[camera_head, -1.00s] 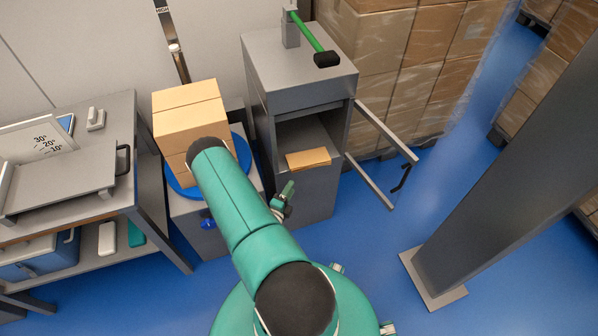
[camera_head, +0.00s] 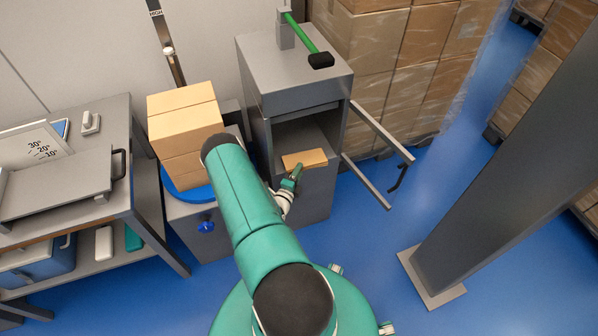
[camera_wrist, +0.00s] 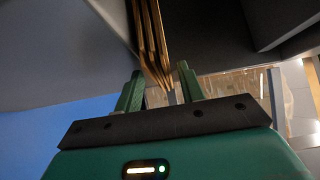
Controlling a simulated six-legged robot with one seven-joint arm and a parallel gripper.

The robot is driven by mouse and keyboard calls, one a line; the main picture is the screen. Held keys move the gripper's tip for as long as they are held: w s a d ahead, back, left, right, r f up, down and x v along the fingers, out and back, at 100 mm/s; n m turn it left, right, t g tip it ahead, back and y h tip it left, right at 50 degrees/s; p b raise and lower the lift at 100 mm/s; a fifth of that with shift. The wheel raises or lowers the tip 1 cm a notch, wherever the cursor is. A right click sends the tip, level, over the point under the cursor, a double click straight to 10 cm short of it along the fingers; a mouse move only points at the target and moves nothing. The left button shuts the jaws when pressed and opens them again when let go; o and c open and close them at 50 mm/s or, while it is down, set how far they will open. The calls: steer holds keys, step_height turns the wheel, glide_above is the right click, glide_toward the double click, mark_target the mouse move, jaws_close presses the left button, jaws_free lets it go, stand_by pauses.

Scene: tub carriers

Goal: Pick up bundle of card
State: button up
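The bundle of card (camera_head: 306,158) is a flat tan stack at the front of the grey cabinet's open compartment. In the wrist view the bundle (camera_wrist: 150,40) shows edge-on as several thin brown layers. My gripper (camera_head: 294,174) is at the bundle's near edge in the head view. In the wrist view my gripper (camera_wrist: 160,78) is open, with its two green fingers apart. The near end of the bundle reaches between the fingertips, with gaps visible at the sides. The head view does not show the fingers clearly.
Cartons (camera_head: 185,120) stand on a blue turntable to the left. A grey pillar (camera_head: 500,170) stands at the right. Blue floor is clear between.

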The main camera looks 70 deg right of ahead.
jaws_close()
stand_by(0.3)
steer(key=shift+r, duration=0.1)
step_height(320, 180, up, 2)
steer(key=shift+r, duration=0.15)
steer(key=shift+a, duration=0.1)
steer(key=a+r, duration=0.2)
steer(key=a, duration=0.5)
steer(key=a+r, duration=0.3)
steer(key=a, duration=0.4)
